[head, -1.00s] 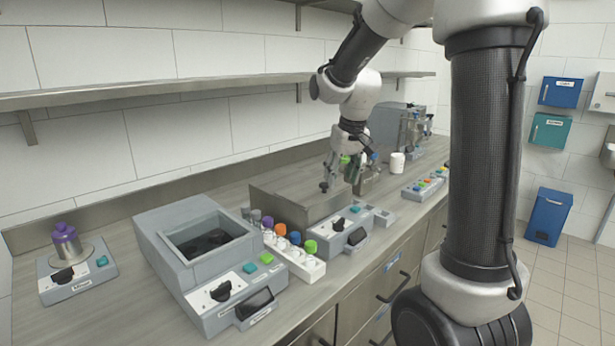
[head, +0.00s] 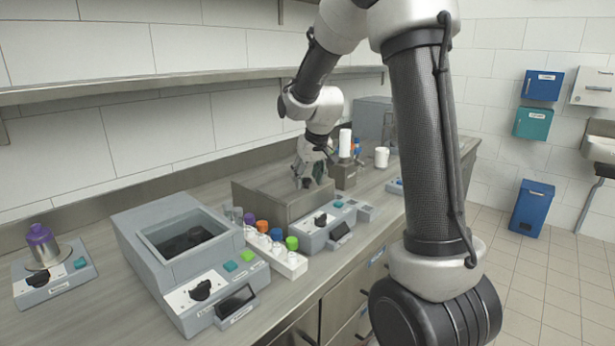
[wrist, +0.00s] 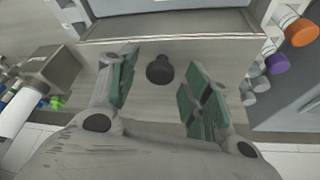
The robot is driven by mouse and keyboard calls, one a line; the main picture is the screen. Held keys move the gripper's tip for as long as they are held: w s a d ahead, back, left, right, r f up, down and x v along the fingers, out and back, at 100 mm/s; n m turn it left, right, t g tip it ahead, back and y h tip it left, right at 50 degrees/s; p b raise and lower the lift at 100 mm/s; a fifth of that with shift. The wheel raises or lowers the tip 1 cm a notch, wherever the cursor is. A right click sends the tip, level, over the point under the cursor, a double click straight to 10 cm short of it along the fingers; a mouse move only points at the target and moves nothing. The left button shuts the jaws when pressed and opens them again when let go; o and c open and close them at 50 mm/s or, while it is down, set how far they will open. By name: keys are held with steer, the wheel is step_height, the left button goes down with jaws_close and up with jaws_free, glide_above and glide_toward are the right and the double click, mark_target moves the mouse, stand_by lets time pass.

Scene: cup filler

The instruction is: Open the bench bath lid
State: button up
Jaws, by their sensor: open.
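The bench bath (head: 316,232) is a steel tub with a grey control panel, in the middle of the bench in the head view. Its flat steel lid (wrist: 150,98) fills the middle of the wrist view and looks closed. A black knob (wrist: 160,70) stands on the lid. My gripper (wrist: 160,82) is open, with one green-padded finger on each side of the knob and a gap to both. In the head view my gripper (head: 309,178) is down at the lid and hides the knob.
A grey open-topped device (head: 185,245) and a white rack of capped tubes (head: 278,256) stand left of the bath. A white cup (head: 381,157) stands behind. A shelf (head: 150,85) runs above.

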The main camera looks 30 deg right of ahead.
jaws_close()
steer(key=w+a, duration=0.1)
steer(key=w, duration=0.2)
steer(key=w+a, duration=0.2)
steer(key=w, duration=0.2)
steer(key=w+a, duration=0.1)
steer(key=w, duration=0.3)
steer(key=shift+w+a, duration=0.1)
steer(key=shift+a, duration=0.15)
jaws_free()
steer(key=v, duration=1.2)
